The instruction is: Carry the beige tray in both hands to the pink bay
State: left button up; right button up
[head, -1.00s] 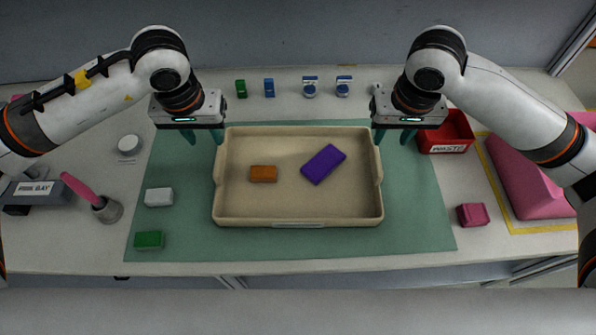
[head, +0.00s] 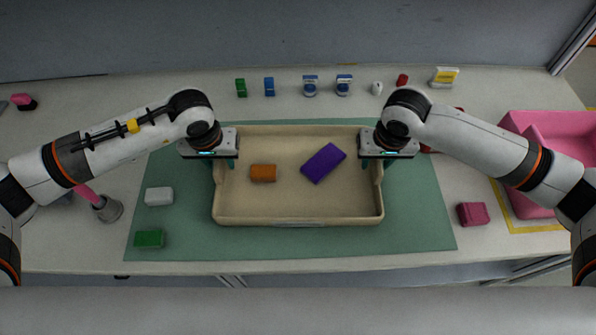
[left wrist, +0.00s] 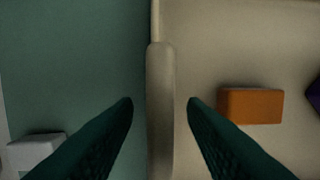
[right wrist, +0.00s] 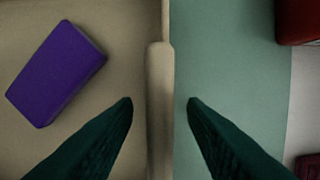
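The beige tray (head: 298,205) rests on the green mat, with an orange block (head: 263,173) and a purple block (head: 323,163) lying in it. My left gripper (head: 218,170) is over the tray's left wall; in the left wrist view its open fingers (left wrist: 160,105) straddle the raised wall handle (left wrist: 160,100). My right gripper (head: 379,170) is over the right wall; in the right wrist view its open fingers (right wrist: 160,105) straddle that handle (right wrist: 160,100). Gaps show on both sides of each handle. The pink bay (head: 540,135) stands at the right, partly hidden by my right arm.
A white block (head: 159,197) and a green block (head: 149,239) lie left of the tray on the mat (head: 420,225). A pink block (head: 472,214) lies at the right. Several small items line the back. A grey cup (head: 108,209) stands at the left.

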pick_arm(q)
grip_shut()
pick_arm(e)
grip_shut()
pick_arm(q)
jog(key=shift+r, duration=0.1)
pick_arm(e)
jog(key=shift+r, duration=0.1)
